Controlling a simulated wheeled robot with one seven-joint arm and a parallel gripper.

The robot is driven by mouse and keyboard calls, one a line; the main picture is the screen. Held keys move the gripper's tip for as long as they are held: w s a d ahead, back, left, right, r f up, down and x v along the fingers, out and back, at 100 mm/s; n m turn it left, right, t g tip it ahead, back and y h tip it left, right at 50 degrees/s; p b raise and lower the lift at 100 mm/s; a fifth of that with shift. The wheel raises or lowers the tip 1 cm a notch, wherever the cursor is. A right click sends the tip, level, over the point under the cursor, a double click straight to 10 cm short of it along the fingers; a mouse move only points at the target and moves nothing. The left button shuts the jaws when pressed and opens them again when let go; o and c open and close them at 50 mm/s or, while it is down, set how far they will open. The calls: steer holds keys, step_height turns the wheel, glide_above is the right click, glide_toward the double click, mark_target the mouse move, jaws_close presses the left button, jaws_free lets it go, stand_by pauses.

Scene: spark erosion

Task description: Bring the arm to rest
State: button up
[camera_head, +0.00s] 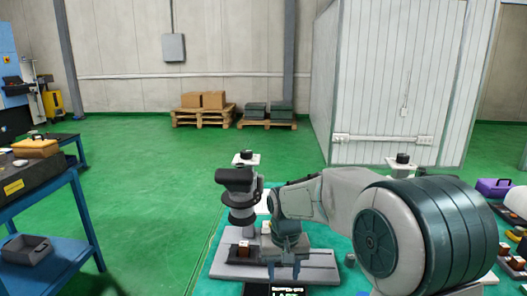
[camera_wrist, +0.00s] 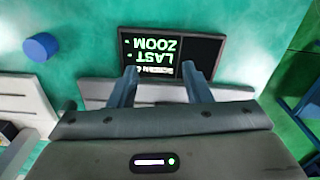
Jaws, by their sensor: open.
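My gripper (camera_head: 285,268) hangs at the end of my arm, fingers pointing down, over the green worktop (camera_head: 225,272) in the head view. In the wrist view its two fingers (camera_wrist: 160,72) stand well apart with nothing held between them. A black display screen (camera_wrist: 150,55) with green and white text lies beyond the fingertips. It also shows at the bottom edge of the head view (camera_head: 290,291), partly cut off. I cannot tell how much gap lies between fingertips and screen.
A dark column-shaped instrument (camera_head: 238,188) stands left of my arm, near a grey slab (camera_head: 318,262). A small blue cylinder (camera_wrist: 40,46) stands on the worktop. A blue bench (camera_head: 55,250) is at the left. Open green floor (camera_head: 140,180) lies beyond.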

steer(key=s+d+r+t+p, duration=0.1)
steer(key=s+d+r, duration=0.1)
steer(key=s, duration=0.4)
steer(key=s+d+r+p, duration=0.1)
steer(key=s+d+r, duration=0.2)
steer(key=s, duration=0.4)
steer(key=s+d+r+m+t+p, duration=0.1)
steer(key=s+d+r, duration=0.2)
steer(key=s, duration=0.4)
steer(key=shift+s+d+t+p, duration=0.3)
steer(key=shift+d+p, duration=0.1)
steer(key=shift+d, duration=0.5)
steer(key=shift+w, duration=0.1)
stand_by(0.9)
